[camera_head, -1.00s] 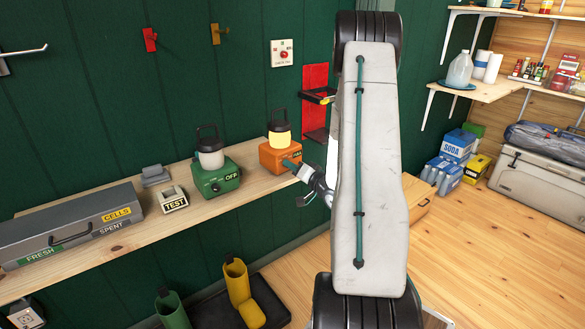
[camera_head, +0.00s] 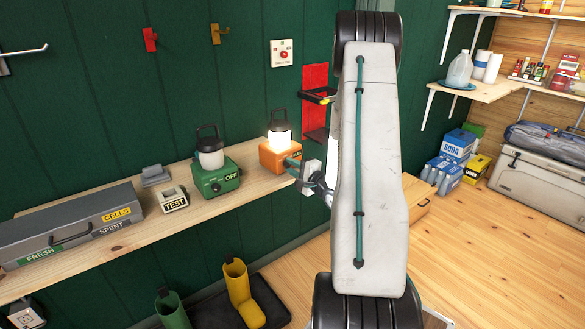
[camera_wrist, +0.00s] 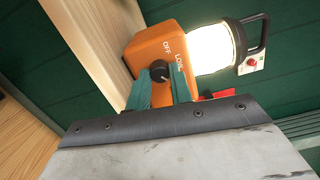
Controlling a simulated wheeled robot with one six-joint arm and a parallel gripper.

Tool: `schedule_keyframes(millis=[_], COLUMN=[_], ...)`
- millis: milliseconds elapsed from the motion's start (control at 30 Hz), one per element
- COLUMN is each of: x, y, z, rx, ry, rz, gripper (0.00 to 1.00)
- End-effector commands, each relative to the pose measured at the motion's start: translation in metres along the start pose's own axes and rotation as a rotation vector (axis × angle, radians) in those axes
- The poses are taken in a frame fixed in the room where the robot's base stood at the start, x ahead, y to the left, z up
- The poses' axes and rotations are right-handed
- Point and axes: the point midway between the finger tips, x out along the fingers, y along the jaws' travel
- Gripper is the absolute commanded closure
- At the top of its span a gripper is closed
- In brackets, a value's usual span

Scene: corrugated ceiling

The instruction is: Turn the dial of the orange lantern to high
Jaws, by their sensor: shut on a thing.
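The orange lantern (camera_head: 271,155) stands on the wooden shelf. Its lamp (camera_head: 279,134) glows bright white; it also fills the top right of the wrist view (camera_wrist: 212,50). In the head view my gripper (camera_head: 291,164) reaches the lantern's front from the right. The dial's exact setting is hard to read.
A green lantern (camera_head: 216,180) marked "OFF" stands left on the same shelf (camera_head: 120,247). Beyond it are a "TEST" block (camera_head: 174,199) and a grey cell box (camera_head: 70,228). A red wall bracket (camera_head: 315,90) hangs behind my arm. Boots (camera_head: 240,290) stand below.

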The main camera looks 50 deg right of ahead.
Motion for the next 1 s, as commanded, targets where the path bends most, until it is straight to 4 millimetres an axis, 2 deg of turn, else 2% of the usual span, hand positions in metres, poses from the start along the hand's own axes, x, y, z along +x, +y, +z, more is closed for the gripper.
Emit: schedule_keyframes(millis=[300,867,900,967,1000], x=[-0.0003,-0.0004,-0.0004,-0.0004,-0.0003], y=[0.0005,0.0007,0.0007,0.0008,0.0007], z=[-0.0004,-0.0003,-0.0003,-0.0003,-0.0003], rx=[0.13,0.16,0.16,0.16,0.16], ry=[0.001,0.002,0.002,0.002,0.001], rz=[0.001,0.001,0.001,0.001,0.001], gripper=[1.0,1.0,0.73,0.56,0.56])
